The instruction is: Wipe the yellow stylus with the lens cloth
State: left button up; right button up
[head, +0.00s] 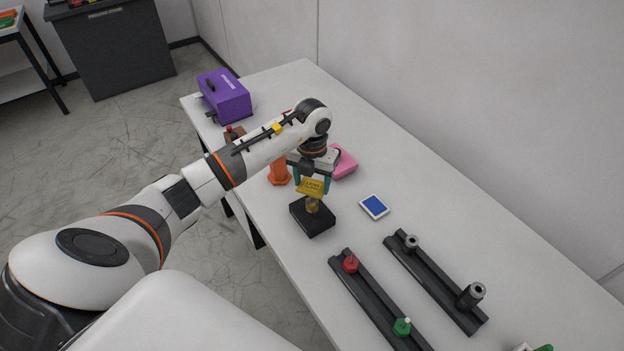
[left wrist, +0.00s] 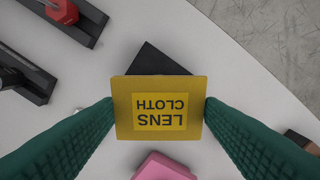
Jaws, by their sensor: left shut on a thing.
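The lens cloth (head: 309,187) is a flat yellow square with printed letters. It also shows in the left wrist view (left wrist: 160,88), face up between the green fingers. My left gripper (head: 312,184) points down and is shut on the cloth by its two side edges. Just under the cloth, a short yellow-brown upright piece (head: 313,205), perhaps the yellow stylus, stands on a black block (head: 316,221). Its top is hidden by the cloth, and I cannot tell whether they touch. In the left wrist view the cloth hides this piece and part of the block (left wrist: 158,60). My right gripper is not in view.
An orange piece (head: 279,173) and a pink block (head: 345,163) stand close to the gripper. A blue-and-white tile (head: 374,206) lies to the right. Two dark rails (head: 366,297) (head: 440,287) carry small posts. A purple box (head: 228,99) stands at the far end.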

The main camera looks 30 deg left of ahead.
pick_arm(q)
jog(key=shift+f+b, duration=0.3)
jog(key=shift+f, duration=0.15)
jog(key=shift+d, duration=0.1)
jog(key=shift+w+d, duration=0.15)
jog(key=shift+d, duration=0.55)
jog(key=shift+a, duration=0.3)
jog(key=shift+s+a, duration=0.2)
jog(key=shift+a, duration=0.45)
jog(key=shift+s+a, duration=0.15)
jog(key=shift+a, duration=0.5)
jog(key=shift+d, duration=0.2)
jog(key=shift+w+d, duration=0.2)
jog(key=shift+d, duration=0.5)
jog(key=shift+w+d, duration=0.15)
jog(key=shift+d, duration=0.55)
jog(key=shift+a, duration=0.15)
